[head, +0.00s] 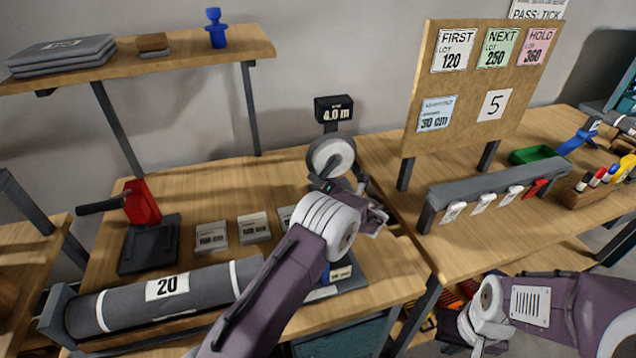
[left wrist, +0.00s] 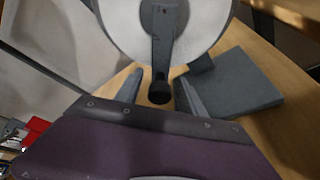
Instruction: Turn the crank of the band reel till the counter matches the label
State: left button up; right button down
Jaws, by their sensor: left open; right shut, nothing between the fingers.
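The band reel (head: 332,157) stands at the back of the middle table, its pale round disc facing me. The counter (head: 334,113) above it reads 4.0 m. In the left wrist view the grey crank (left wrist: 163,35) hangs down across the disc and ends in a black knob (left wrist: 160,91). My left gripper (head: 345,185) is open just in front of the reel; in the left wrist view its fingers (left wrist: 158,92) stand either side of the knob, apart from it. My right gripper (head: 478,345) is shut and empty, low in the head view. A small label (head: 341,273) beside my left arm is too small to read.
A sign board (head: 475,90) stands at right, above a hook rail (head: 500,183). My left arm crosses the table's middle.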

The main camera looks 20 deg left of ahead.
pick_arm(q)
jog(key=shift+w+a+f, duration=0.1)
jog(key=shift+w+a, duration=0.35)
jog(key=shift+c, duration=0.4)
grip_shut()
dwell(0.8)
